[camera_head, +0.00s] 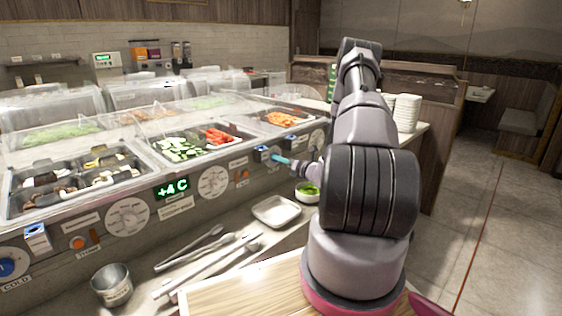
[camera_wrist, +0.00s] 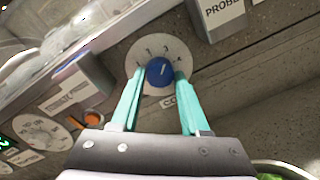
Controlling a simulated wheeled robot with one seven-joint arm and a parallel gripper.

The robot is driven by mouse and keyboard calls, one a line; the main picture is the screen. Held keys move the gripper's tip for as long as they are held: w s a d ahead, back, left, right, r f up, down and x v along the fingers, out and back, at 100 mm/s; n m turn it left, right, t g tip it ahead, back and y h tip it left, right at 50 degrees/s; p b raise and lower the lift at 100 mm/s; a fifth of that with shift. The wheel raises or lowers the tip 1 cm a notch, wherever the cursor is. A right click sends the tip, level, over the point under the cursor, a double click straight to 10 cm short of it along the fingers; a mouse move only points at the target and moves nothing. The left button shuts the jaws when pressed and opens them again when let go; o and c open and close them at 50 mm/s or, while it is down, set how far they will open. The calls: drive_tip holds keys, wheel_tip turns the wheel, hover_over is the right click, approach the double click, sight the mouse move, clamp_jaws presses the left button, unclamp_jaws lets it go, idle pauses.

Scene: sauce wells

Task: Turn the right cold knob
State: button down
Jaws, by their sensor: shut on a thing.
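The right cold knob (camera_wrist: 160,71) is a round blue knob on a pale dial plate marked 1 to 4, set in the grey counter front. The wrist view shows my gripper (camera_wrist: 159,75) with one teal finger on each side of the knob, shut on it. The label below the dial is partly covered by a finger. In the head view my gripper (camera_head: 276,157) reaches the counter front near its right part, and the knob is hidden there behind the fingers. The left cold knob (camera_head: 8,267) is blue and sits at the far left.
A small box (camera_wrist: 92,75) and an orange knob (camera_wrist: 93,117) lie left of the dial; a probe box (camera_wrist: 219,14) is above right. Below, the ledge holds a white tray (camera_head: 276,211), a green-filled bowl (camera_head: 308,194), tongs (camera_head: 190,248) and a metal cup (camera_head: 112,286).

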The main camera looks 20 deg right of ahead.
drive_tip(key=shift+c, duration=2)
unclamp_jaws()
drive_tip(key=v, duration=1)
drive_tip(key=shift+s+d, duration=0.15)
drive_tip(key=shift+s, duration=0.25)
